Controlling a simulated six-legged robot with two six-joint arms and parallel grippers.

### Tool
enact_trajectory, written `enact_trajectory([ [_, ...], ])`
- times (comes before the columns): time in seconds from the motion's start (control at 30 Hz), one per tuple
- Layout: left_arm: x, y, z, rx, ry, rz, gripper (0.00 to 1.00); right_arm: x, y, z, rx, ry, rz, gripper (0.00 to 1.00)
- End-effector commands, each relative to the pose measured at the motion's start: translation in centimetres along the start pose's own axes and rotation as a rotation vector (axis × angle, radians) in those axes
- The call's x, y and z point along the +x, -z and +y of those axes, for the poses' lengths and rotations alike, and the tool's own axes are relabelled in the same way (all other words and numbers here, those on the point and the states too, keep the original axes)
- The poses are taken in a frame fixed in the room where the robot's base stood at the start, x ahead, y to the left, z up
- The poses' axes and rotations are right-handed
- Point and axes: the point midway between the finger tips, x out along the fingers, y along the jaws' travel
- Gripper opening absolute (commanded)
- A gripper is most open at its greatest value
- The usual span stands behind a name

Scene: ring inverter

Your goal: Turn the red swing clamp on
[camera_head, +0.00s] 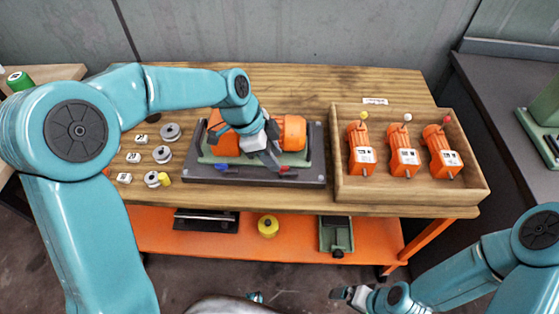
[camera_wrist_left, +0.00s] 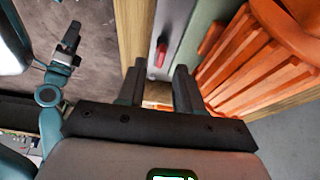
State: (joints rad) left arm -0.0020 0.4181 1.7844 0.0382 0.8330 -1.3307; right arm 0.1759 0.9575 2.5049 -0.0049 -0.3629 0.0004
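The red swing clamp (camera_head: 284,169) is a small red handle at the front right edge of the dark fixture plate (camera_head: 318,150) on the wooden table. It also shows in the left wrist view (camera_wrist_left: 160,54), just beyond and between my fingertips. My left gripper (camera_head: 272,160) is over the front of the fixture, close to the clamp. In the left wrist view its two dark fingers (camera_wrist_left: 160,72) are apart with nothing clearly held; contact with the clamp cannot be told. My right gripper (camera_head: 342,294) hangs low in front of the table, away from the clamp; its finger opening is unclear.
A large orange motor (camera_head: 292,132) lies in the fixture, partly behind my left arm. A blue clamp (camera_head: 222,167) is at the fixture's front left. A wooden tray (camera_head: 410,196) with three orange motors stands right. Several metal rings and white-labelled pieces lie left.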

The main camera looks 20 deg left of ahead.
Motion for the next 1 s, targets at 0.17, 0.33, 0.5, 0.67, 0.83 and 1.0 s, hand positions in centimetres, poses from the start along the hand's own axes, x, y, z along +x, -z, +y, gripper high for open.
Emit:
enact_trajectory([
  [0.17,2.6,0.2,-0.1,0.001,-0.003,0.0,0.35,0.0,0.0,0.0,0.0,0.0,0.0,1.0],
  [0.33,3.5,0.3,-0.2,0.002,0.0,0.0,0.35,0.0,0.0,0.0,0.0,0.0,0.0,1.0],
  [0.5,3.5,0.4,-0.3,0.002,0.0,0.0,0.35,0.0,0.0,0.0,0.0,0.0,0.0,1.0],
  [0.67,3.5,0.4,-0.3,0.001,0.0,0.0,0.03,0.0,0.0,0.0,0.0,0.0,0.0,1.0],
  [0.83,3.5,0.3,-0.3,0.001,-0.001,0.0,0.0,0.0,0.0,0.0,0.0,0.0,0.0,1.0],
  [1.0,3.5,0.3,-0.2,-0.014,0.005,0.0,0.0,0.2,0.0,0.1,0.0,0.0,0.0,1.0],
])
